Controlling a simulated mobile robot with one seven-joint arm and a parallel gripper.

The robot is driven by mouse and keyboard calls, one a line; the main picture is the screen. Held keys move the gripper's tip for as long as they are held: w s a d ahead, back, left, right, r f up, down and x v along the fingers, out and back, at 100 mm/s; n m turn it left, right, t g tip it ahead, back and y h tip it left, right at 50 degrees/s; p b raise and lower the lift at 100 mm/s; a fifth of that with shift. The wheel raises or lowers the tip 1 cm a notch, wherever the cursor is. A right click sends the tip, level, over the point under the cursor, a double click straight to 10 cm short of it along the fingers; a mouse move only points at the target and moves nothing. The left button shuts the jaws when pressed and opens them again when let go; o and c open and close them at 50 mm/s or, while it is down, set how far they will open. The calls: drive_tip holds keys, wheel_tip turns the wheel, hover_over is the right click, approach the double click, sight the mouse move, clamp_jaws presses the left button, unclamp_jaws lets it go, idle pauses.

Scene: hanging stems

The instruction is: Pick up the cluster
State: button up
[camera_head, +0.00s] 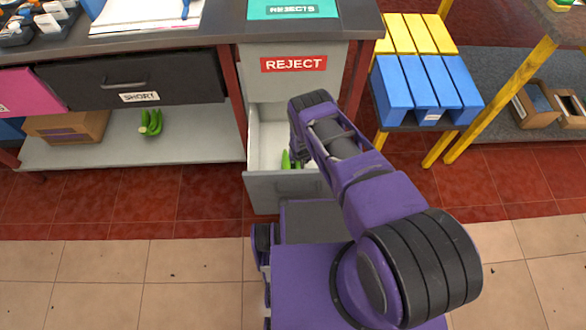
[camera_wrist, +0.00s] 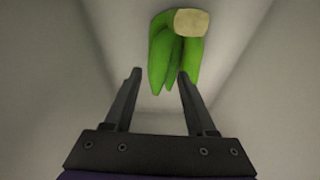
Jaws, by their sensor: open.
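A green banana cluster (camera_wrist: 176,55) with a pale cut crown lies inside the open drawer marked by the REJECT label above it. In the head view a small part of the cluster (camera_head: 286,160) shows in the drawer (camera_head: 262,186), and my arm hides the rest. In the wrist view my gripper (camera_wrist: 160,75) is open, its two fingers pointing at the lower ends of the bananas. I cannot tell whether the fingertips touch them. The gripper itself is hidden behind my arm in the head view.
The drawer walls rise close on both sides of my gripper. A second green cluster (camera_head: 151,123) lies on the lower shelf (camera_head: 190,145) at left, beside a cardboard box (camera_head: 68,127). A blue slatted stool (camera_head: 425,85) stands right of the drawer unit.

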sight(299, 163)
drive_tip(key=b+x, duration=0.3)
drive_tip(key=x, duration=0.3)
drive_tip(key=shift+c, duration=0.3)
clamp_jaws()
drive_tip(key=shift+r, duration=0.15)
idle(1.1)
